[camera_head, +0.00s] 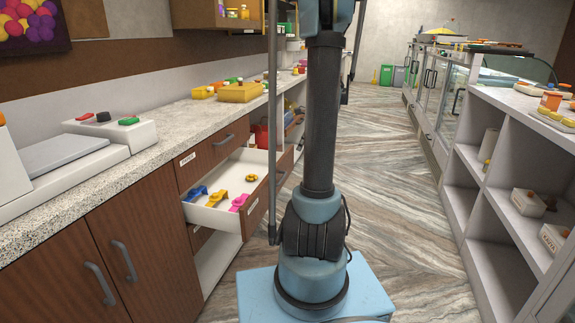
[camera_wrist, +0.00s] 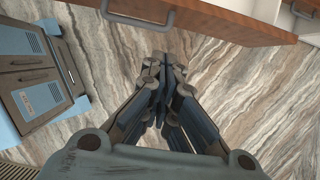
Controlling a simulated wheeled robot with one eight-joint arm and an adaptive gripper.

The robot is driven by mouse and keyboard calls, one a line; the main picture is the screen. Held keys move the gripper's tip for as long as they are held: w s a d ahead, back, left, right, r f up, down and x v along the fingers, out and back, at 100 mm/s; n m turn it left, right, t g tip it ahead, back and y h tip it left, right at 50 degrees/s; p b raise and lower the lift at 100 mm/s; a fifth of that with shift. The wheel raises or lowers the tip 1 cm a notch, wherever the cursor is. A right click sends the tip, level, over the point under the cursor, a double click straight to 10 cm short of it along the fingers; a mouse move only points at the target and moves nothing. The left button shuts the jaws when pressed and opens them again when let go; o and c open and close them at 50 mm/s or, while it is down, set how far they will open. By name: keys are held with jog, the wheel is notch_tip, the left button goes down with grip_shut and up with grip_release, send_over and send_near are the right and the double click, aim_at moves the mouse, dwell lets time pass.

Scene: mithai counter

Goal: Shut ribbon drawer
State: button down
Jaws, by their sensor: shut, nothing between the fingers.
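The ribbon drawer (camera_head: 207,217) stands pulled out from the left counter in the head view. Its inside is white and its front is brown wood. Blue, yellow and pink ribbon pieces and a small gold bow lie in it. In the wrist view, a brown wooden front (camera_wrist: 220,22) with a grey bar handle (camera_wrist: 140,17) crosses the top; it looks like the drawer's front. My gripper (camera_wrist: 165,62) is shut and empty, with its fingertips just below that front in the picture. I cannot tell whether they touch it. The fingers are not visible in the head view.
A closed drawer (camera_head: 222,140) sits above the open one, and cabinet doors (camera_head: 125,262) are nearer. The countertop (camera_head: 175,118) holds a scale-like device (camera_head: 68,155) and a yellow box (camera_head: 240,92). White shelves (camera_head: 480,195) stand right. The patterned floor (camera_head: 400,200) between is clear.

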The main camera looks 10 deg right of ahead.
send_near(286, 173)
notch_tip(286, 173, down, 5)
jog(key=shift+w+a, duration=0.55)
jog(key=shift+a, duration=0.2)
jog(key=shift+w+a, duration=0.55)
jog(key=shift+a, duration=0.2)
